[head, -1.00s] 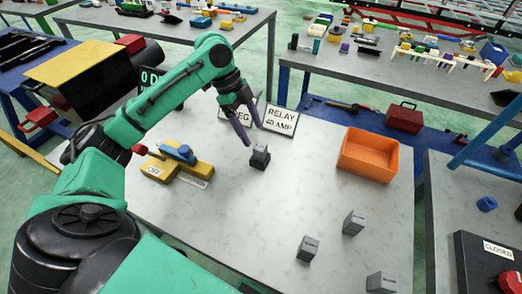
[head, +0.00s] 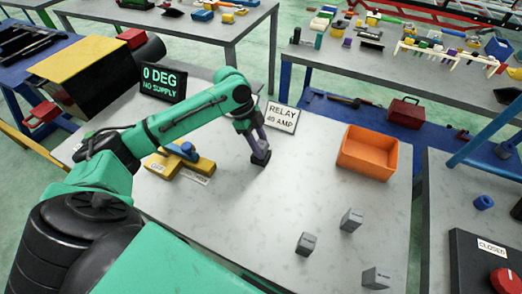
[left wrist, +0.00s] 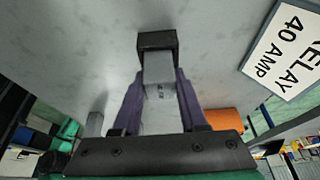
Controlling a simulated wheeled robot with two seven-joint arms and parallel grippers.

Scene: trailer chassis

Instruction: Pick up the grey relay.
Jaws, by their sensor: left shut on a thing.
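A grey relay (left wrist: 158,72) is between the purple fingers of my left gripper (left wrist: 160,92), which is shut on it. The relay meets a black socket (left wrist: 157,40), and I cannot tell whether it is still seated in it. In the head view the gripper (head: 262,147) points down at the socket (head: 260,159) on the table, and the fingers mostly hide the relay. Three other grey blocks (head: 351,219) (head: 306,243) (head: 376,278) stand loose at the front right. My right gripper is not in view.
An orange bin (head: 368,155) stands at the table's right. A "RELAY 40 AMP" sign (head: 282,117) stands just behind the socket. A yellow and blue switch (head: 180,162) is left of it, and a "0 DEG NO SUPPLY" display (head: 163,83) stands behind. The table's middle is clear.

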